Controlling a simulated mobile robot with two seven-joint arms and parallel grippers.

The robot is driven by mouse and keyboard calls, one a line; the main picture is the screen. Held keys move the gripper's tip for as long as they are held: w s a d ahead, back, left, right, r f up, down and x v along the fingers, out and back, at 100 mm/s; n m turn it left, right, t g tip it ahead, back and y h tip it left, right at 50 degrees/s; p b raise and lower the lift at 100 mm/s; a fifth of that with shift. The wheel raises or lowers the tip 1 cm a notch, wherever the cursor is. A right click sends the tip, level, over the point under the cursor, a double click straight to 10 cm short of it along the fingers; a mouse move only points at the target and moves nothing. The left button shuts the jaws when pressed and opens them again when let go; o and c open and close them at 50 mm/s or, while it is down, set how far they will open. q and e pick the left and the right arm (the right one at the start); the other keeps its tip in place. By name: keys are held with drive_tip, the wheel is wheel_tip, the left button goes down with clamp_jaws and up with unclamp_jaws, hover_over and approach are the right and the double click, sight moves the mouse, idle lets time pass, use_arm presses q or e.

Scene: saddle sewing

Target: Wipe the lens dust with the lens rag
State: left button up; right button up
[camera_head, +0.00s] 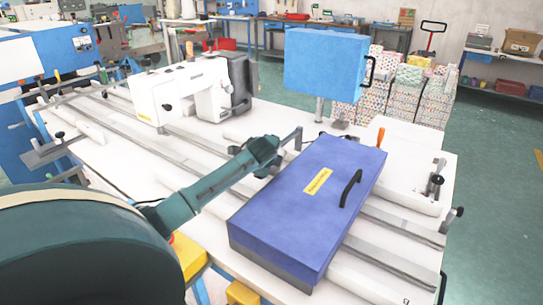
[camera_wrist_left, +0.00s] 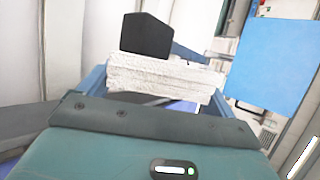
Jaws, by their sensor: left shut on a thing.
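My left arm reaches in from the left in the head view, and its gripper (camera_head: 294,139) is above the far left edge of the blue-violet box, near the post of the light blue box. In the left wrist view a white, rough-textured folded cloth, which looks like the lens rag (camera_wrist_left: 165,78), lies across between the blue fingers of my left gripper (camera_wrist_left: 155,92). The gripper is shut on it. A black block (camera_wrist_left: 147,36) shows just beyond the cloth; I cannot tell what it is. I cannot make out the lens or any dust. My right gripper is not in view.
The blue-violet box (camera_head: 310,205) with a black handle covers the near right of the white table (camera_head: 225,140). The light blue box (camera_head: 326,62) stands on a post behind it. A white sewing machine (camera_head: 190,92) is farther left. Metal rails (camera_head: 142,115) cross the table.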

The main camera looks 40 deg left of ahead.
use_arm(q)
drive_tip(key=shift+s+d, duration=0.15)
drive_tip(key=shift+s, duration=1.9)
drive_tip(key=shift+d, duration=0.15)
drive_tip(key=shift+d, duration=0.55)
wheel_tip(320, 180, up, 14)
idle(0.4)
